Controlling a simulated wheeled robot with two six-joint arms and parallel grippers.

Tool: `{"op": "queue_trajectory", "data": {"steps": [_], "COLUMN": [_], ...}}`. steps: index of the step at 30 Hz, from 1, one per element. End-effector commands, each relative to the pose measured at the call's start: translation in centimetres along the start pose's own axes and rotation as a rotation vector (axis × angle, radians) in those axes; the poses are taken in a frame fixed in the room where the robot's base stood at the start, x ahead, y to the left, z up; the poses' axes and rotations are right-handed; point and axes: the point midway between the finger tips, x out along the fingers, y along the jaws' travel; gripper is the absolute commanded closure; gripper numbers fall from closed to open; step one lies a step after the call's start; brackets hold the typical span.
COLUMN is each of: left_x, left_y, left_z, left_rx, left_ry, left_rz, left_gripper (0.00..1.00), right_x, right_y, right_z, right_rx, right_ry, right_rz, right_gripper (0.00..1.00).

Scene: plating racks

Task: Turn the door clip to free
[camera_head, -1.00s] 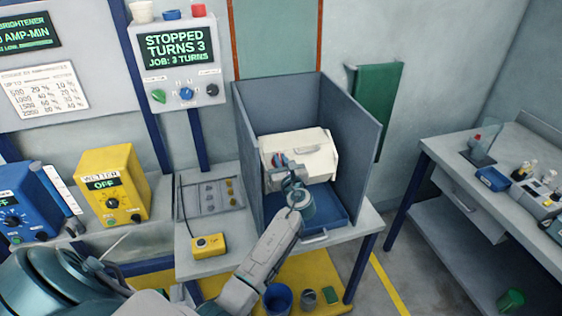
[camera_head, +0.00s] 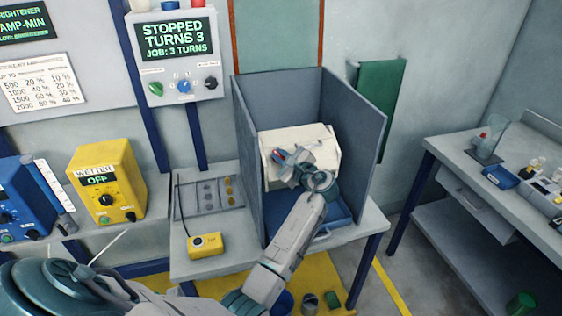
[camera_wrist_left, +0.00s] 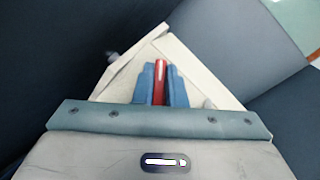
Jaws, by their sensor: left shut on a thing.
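A white box (camera_head: 318,143) stands inside a grey three-sided booth, with its door side toward me. My left gripper (camera_head: 281,155) is at the upper left part of the box's front, its arm reaching in from below. In the left wrist view, the blue fingers (camera_wrist_left: 161,88) are shut on a red door clip (camera_wrist_left: 160,75), one finger on each side. The pale box front (camera_wrist_left: 195,70) lies behind them and looks turned in that picture. The gripper hides the clip's base and part of the door. My right gripper is not in view.
The booth's grey side walls (camera_head: 358,135) stand close on both sides of the box, over a blue tray (camera_head: 335,210). A yellow pendant box (camera_head: 205,244) lies on the bench at left. A control panel (camera_head: 180,60) reads "STOPPED TURNS 3".

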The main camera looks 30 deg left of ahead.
Motion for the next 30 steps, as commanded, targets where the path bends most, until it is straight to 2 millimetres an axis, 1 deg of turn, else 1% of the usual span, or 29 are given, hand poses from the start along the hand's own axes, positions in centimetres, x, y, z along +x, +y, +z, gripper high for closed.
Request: {"op": "queue_trajectory", "data": {"steps": [1,10,21,30], "left_x": [0.0,0.0,-0.1,-0.1], "left_y": [0.1,0.2,0.3,0.4], "left_z": [-0.2,-0.1,-0.1,-0.1], "left_rx": [-0.040,-0.284,-0.564,-0.712], "left_ry": [0.002,0.000,0.000,0.001], "left_rz": [0.024,0.170,0.336,0.424], "left_gripper": [1.00,1.00,1.00,1.00], "right_x": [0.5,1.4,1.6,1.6], "right_y": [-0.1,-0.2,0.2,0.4], "right_z": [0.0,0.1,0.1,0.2], "right_rx": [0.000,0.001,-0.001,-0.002], "right_ry": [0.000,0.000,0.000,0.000], "right_rz": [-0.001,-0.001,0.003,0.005], "right_gripper": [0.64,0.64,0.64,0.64]}}
